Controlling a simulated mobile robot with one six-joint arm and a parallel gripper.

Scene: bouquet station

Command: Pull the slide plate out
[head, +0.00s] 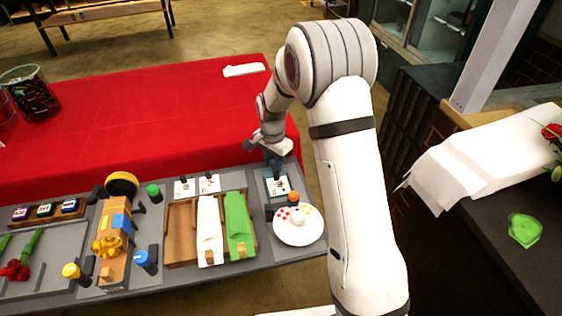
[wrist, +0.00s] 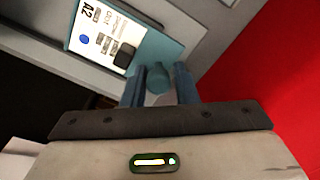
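The slide plate (wrist: 142,28) is teal with a white "A2" label (wrist: 105,40) on it, at the top of the wrist view. It also shows in the head view (head: 267,194) at the back right of the grey station. A round teal knob (wrist: 157,78) sits at the plate's near edge. My gripper (wrist: 160,72) has its two blue-grey fingers on either side of the knob. Whether the fingers touch the knob is unclear. In the head view my gripper (head: 274,165) is over the plate's far edge, and its fingertips are hard to make out.
A white round palette (head: 298,235) with coloured dots lies in front of the plate. White (head: 208,225) and green (head: 237,222) strips in a wooden tray (head: 181,235) are to its left. The red tablecloth (head: 130,125) behind is mostly clear.

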